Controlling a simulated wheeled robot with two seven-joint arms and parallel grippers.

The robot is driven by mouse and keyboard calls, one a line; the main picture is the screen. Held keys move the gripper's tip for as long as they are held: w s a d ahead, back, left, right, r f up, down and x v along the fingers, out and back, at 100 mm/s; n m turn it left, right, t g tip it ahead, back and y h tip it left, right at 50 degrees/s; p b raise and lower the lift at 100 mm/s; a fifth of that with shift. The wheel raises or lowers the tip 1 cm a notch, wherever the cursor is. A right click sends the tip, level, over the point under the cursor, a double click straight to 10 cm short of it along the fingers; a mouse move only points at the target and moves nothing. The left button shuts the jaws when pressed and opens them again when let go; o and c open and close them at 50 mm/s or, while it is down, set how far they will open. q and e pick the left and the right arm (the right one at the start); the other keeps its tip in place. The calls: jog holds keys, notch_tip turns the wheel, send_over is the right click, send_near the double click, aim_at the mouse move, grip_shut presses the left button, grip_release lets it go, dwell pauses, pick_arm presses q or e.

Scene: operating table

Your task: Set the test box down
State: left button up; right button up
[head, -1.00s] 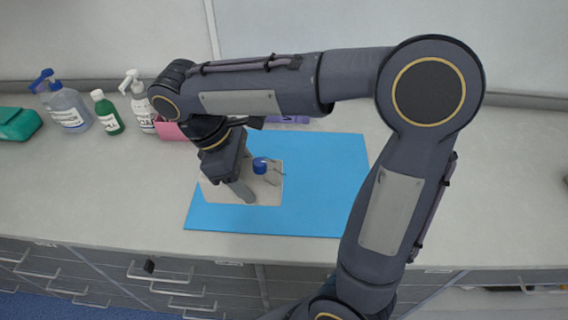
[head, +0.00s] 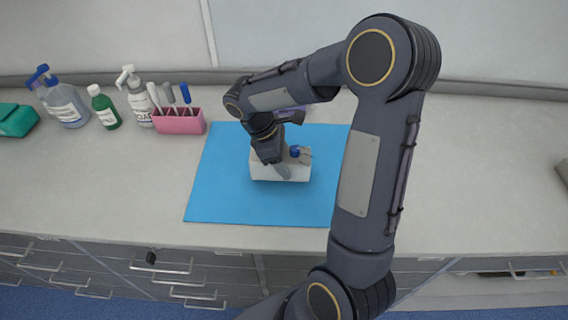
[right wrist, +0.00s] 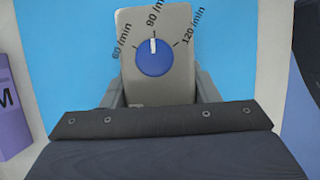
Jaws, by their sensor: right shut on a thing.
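The test box (head: 262,173) is a pale grey box with a blue knob (head: 295,151) on top. My right gripper (head: 283,167) is shut on it, with the fingers at its sides. The box is over the middle of the blue mat (head: 222,205); I cannot tell whether it touches the mat. In the right wrist view the box (right wrist: 176,20) lies between the fingers, and its knob (right wrist: 154,58) points near the 90 /min mark. The arm hides part of the mat's right side. My left gripper is not in view.
A pink holder (head: 180,123) with several pens stands left of the mat, beside two pump bottles and a green bottle (head: 105,110). A purple item (right wrist: 10,110) is near the mat's back edge. The mat's front left part is clear.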

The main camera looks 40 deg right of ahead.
jog(key=shift+f, duration=1.05)
jog(key=shift+f, duration=0.15)
jog(key=o, duration=1.2)
